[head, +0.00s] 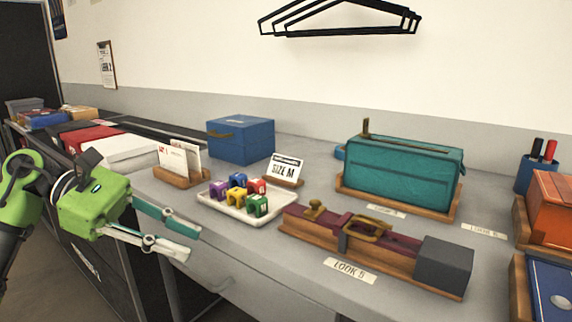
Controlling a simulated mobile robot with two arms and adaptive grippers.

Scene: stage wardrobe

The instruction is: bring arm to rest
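My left gripper (192,242) shows at the left of the head view, on its green arm (20,190). Its two fingers are apart, with nothing between them. They are in front of the counter's front edge, left of and nearer than the white tray (235,207). My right gripper is not in view.
The grey counter (235,262) holds several colored blocks (237,181) on the tray, a card holder (181,163), a blue box (241,140), a "SIZE M" sign (286,169), a teal bag (403,168) and a belt on a wooden stand (350,247). Hangers (340,18) hang above.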

